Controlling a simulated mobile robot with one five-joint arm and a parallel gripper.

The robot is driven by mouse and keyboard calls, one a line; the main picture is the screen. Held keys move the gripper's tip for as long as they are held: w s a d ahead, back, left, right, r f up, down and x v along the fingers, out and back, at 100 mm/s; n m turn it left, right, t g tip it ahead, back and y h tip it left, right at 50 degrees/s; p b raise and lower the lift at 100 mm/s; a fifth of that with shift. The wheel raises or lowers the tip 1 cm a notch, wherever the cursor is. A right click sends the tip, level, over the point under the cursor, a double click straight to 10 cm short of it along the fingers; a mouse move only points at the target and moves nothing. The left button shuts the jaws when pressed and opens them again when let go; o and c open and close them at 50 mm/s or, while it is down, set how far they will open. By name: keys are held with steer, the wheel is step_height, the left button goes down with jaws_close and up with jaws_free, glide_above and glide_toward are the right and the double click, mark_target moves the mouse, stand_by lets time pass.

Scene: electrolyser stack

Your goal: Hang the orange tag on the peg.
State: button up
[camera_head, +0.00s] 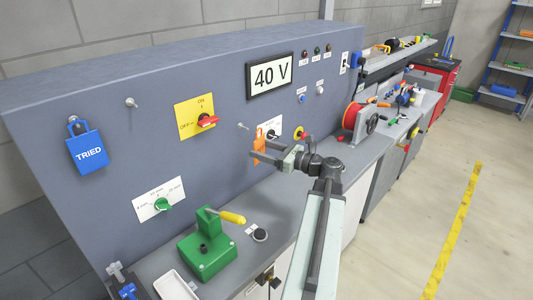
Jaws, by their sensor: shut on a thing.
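The orange tag (259,140) is upright in my gripper (262,156), in front of the blue-grey panel. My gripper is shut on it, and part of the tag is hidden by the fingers. A short metal peg (242,126) sticks out of the panel just left of and slightly above the tag. The tag looks apart from this peg, but the depth between them is hard to tell. Another metal peg (131,103) is bare at the upper left. A blue tag marked TRIED (87,150) hangs at the far left.
A red switch on a yellow plate (195,117) and a black knob on a white plate (271,131) flank the peg. A green device with a yellow handle (208,255) stands on the bench below. A red reel (356,120) stands to the right.

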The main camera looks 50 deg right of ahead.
steer(key=shift+w+d+f, duration=0.1)
steer(key=shift+w+f, duration=0.05)
steer(key=shift+w, duration=1.35)
steer(key=shift+w+d+f, duration=0.1)
steer(key=shift+w, duration=1.4)
steer(key=shift+w+f+b, duration=0.6)
steer(key=shift+w+b, duration=0.1)
steer(key=shift+b, duration=0.15)
steer(key=o, duration=1.4)
steer(key=shift+r, duration=0.1)
steer(key=shift+s+d, duration=0.1)
